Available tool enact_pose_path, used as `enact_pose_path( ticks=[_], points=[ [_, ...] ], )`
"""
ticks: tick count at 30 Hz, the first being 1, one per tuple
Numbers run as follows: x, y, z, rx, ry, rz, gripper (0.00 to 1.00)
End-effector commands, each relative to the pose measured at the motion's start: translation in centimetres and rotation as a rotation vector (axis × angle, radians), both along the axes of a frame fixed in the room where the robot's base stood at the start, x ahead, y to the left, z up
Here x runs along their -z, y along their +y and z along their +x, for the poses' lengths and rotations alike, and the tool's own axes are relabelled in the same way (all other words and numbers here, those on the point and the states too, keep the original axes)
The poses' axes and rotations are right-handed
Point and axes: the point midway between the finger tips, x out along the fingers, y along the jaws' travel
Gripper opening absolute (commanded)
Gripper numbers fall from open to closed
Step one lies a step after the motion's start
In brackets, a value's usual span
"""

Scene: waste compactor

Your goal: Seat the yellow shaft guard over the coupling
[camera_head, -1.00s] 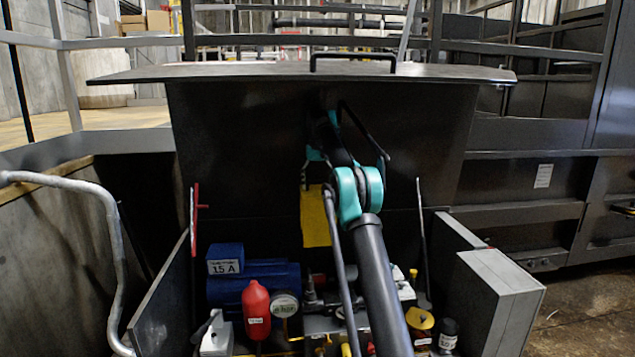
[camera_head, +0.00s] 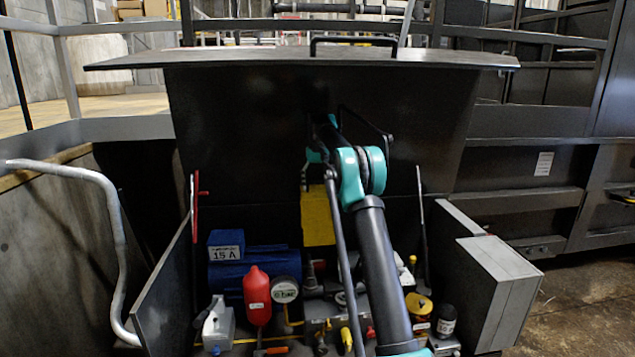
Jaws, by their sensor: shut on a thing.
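The yellow shaft guard (camera_head: 317,217) hangs upright from my gripper (camera_head: 306,180), in front of the dark raised lid. My gripper is small in the view and partly hidden by my arm; it is shut on the guard's upper end. The blue motor (camera_head: 262,277) lies below and left of the guard. The coupling cannot be made out clearly; the area at the motor's right end is dark, crowded and partly covered by my arm. I cannot tell whether the guard touches anything below.
A red bottle (camera_head: 257,296) and a round gauge (camera_head: 286,289) stand in front of the motor. A blue 15 A box (camera_head: 226,245) sits on its left. Side panels (camera_head: 168,300) and a grey box (camera_head: 491,290) flank the bay. The raised lid (camera_head: 230,130) stands behind.

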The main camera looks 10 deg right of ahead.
Motion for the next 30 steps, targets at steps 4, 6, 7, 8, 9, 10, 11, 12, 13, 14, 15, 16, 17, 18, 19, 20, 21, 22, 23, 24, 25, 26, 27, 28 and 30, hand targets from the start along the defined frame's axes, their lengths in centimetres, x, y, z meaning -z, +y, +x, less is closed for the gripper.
enact_pose_path(
  ticks=[4, 6, 7, 8, 9, 10, 11, 12, 13, 14, 15, 16, 17, 18, 19, 20, 21, 22, 23, 24, 25, 26, 27, 28, 30],
  points=[
    [0.8, 0.0, 0.0, 0.000, 0.000, 0.000, 0.18],
    [1.2, 0.0, 0.0, 0.000, 0.000, 0.000, 0.18],
    [1.4, 0.0, 0.0, 0.000, 0.000, 0.000, 0.18],
    [1.6, 0.0, 0.0, 0.000, 0.000, 0.000, 0.18],
    [1.8, 0.0, 0.0, 0.000, 0.000, 0.000, 0.18],
    [2.0, 0.0, 0.0, 0.000, 0.000, 0.000, 0.18],
    [2.2, 0.0, 0.0, 0.000, 0.000, 0.000, 0.18],
    [2.4, 0.0, 0.0, 0.000, 0.000, 0.000, 0.18],
    [2.6, 0.0, 0.0, 0.000, 0.000, 0.000, 0.18],
    [2.8, 0.0, 0.0, 0.000, 0.000, 0.000, 0.18],
    [3.0, 0.0, 0.0, 0.000, 0.000, 0.000, 0.18],
    [3.2, 0.0, -0.1, 0.000, 0.000, 0.000, 0.18],
    [3.4, 0.0, -0.1, 0.000, 0.000, 0.000, 0.18],
    [3.6, 0.0, 0.0, 0.000, 0.000, 0.000, 0.18],
    [3.8, 0.0, 0.0, 0.000, 0.000, 0.000, 0.18],
    [4.0, 0.0, 0.0, 0.000, 0.000, 0.000, 0.18],
    [4.2, 0.0, 0.0, 0.000, 0.000, 0.000, 0.18],
    [4.4, 0.0, 0.0, 0.000, 0.000, 0.000, 0.18],
    [4.6, 0.0, 0.0, 0.000, 0.000, 0.000, 0.18],
    [4.8, 0.0, 0.0, 0.000, 0.000, 0.000, 0.18],
    [5.0, 0.0, 0.0, 0.000, 0.000, 0.000, 0.18],
    [5.2, 0.0, 0.0, 0.000, 0.000, 0.000, 0.18],
    [5.4, 0.0, 0.0, 0.000, 0.000, 0.000, 0.18],
    [5.6, 0.0, 0.0, 0.000, 0.000, 0.000, 0.18],
    [6.0, 0.0, 0.0, 0.000, 0.000, 0.000, 0.18]
  ],
)
